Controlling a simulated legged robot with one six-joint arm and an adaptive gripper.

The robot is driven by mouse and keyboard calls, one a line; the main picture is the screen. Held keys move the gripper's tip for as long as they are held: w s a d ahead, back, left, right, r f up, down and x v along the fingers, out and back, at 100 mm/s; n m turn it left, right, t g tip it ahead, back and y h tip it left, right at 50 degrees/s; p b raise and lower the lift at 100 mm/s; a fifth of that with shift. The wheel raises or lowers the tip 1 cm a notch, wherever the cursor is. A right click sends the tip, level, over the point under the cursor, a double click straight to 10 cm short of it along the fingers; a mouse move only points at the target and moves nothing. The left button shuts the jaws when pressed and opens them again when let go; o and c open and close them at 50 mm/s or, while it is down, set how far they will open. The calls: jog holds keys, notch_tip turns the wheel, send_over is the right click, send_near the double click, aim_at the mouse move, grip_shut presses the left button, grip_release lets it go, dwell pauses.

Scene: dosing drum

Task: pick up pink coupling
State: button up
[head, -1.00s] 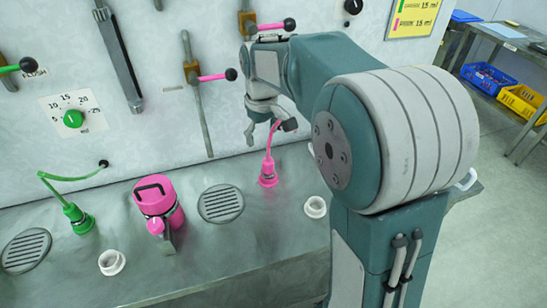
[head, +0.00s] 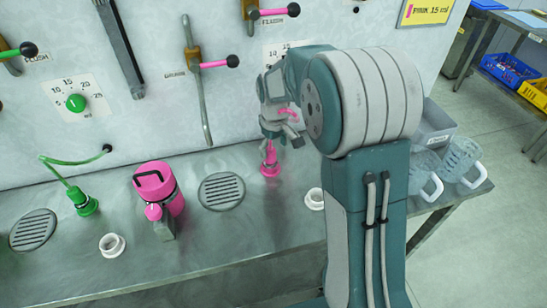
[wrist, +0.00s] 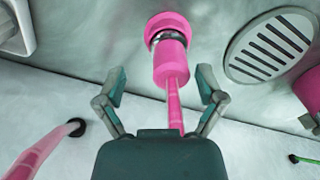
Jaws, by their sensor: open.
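The pink coupling (head: 270,160) stands upright on the steel counter, right of a round drain grate. In the wrist view the coupling (wrist: 170,62) has a metal ring near its far end, and a pink hose runs from it back toward my gripper. My gripper (wrist: 163,82) is open, with one finger on each side of the hose, just short of the coupling body. In the head view my gripper (head: 281,137) is directly above the coupling and partly hides the hose.
A pink canister (head: 172,190) and a green coupling (head: 82,201) stand to the left. White sockets (head: 314,199) (head: 112,245) sit in the counter. The drain grate (head: 221,191) lies flat beside the coupling. Clear jugs (head: 460,158) stand right of my arm. The wall with levers rises behind.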

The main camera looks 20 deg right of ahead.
jog(key=shift+a+f, duration=0.2)
jog(key=shift+f, duration=0.2)
jog(key=shift+a, duration=0.7)
jog(key=shift+c, duration=0.3)
jog(key=shift+d, duration=0.25)
jog(key=c, duration=1.1)
jog(key=shift+d, duration=0.25)
grip_shut()
jog(key=shift+a, duration=0.15)
